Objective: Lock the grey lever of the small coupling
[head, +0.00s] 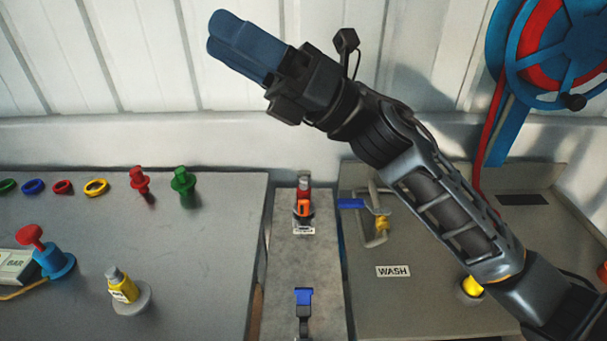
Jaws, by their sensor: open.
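My gripper (222,33) is high at the upper left of centre in the head view, its dark blue fingers pointing up and left in front of the white wall. It is open, with nothing seen between the fingers, and apart from all the fittings below. A small red and orange fitting with a grey top (304,190) stands at the far end of the narrow grey middle bench. A black fitting with a blue top (303,312) stands at the near end, cut by the picture's edge. I cannot tell which is the small coupling, and its grey lever is not clearly distinguishable.
The left bench (200,260) carries coloured rings, red and green plugs, a yellow bottle (122,287) and a blue and red valve (50,255). On the right bench are a blue-handled fitting (352,203) and a WASH label (393,271). A hose reel (550,50) hangs upper right.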

